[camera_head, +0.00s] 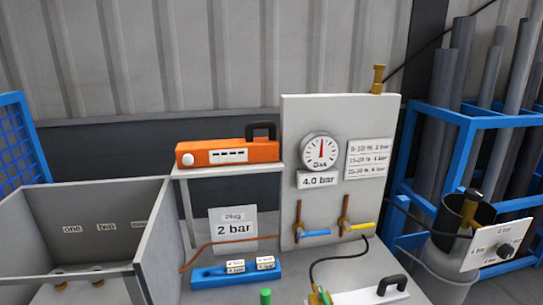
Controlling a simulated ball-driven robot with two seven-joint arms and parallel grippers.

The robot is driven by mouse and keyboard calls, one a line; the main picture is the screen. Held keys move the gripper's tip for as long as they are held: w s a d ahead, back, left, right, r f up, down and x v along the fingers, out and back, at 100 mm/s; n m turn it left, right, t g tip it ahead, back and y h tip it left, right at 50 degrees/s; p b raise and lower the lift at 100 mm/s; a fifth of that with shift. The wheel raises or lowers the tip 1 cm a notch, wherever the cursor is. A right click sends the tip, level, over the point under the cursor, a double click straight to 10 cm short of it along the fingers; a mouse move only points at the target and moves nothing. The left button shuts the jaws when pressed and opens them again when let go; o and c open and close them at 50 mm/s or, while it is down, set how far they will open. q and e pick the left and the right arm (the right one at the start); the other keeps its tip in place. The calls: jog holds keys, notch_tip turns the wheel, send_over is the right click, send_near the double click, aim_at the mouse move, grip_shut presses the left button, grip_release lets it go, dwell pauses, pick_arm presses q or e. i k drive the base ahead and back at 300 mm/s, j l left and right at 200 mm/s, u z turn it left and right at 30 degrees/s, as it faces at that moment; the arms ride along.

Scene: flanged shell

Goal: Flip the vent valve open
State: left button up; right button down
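A pale upright panel (335,125) carries two small valves on copper-brown pipes. The left valve has a blue lever (316,233) and the right one a yellow lever (360,227). Both levers lie roughly level and point right, across their upright pipes. I see no label that tells which is the vent valve. A round gauge (319,151) sits above them, with a sign under it reading 4.0 bar (318,180). Neither of my grippers is in view.
An orange box (228,154) stands on a shelf left of the panel. Below are a 2 bar sign (233,226) and a blue block (236,272). A grey bin (155,240) is at left. A black hose (335,259) and black handle (392,284) lie in front; a blue rack (470,125) stands right.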

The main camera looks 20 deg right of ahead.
aim_at(348, 229)
jog(key=z, duration=1.45)
jog(key=i+l+u, duration=0.1)
jog(key=l, duration=0.35)
jog(key=i+l, duration=0.2)
jog(key=l, duration=0.2)
jog(key=i+l+u, duration=0.15)
jog(key=l, duration=0.3)
jog(key=i+l+u, duration=0.1)
jog(key=l, duration=0.35)
jog(key=i+l+u, duration=0.1)
jog(key=l, duration=0.35)
jog(key=i, duration=0.05)
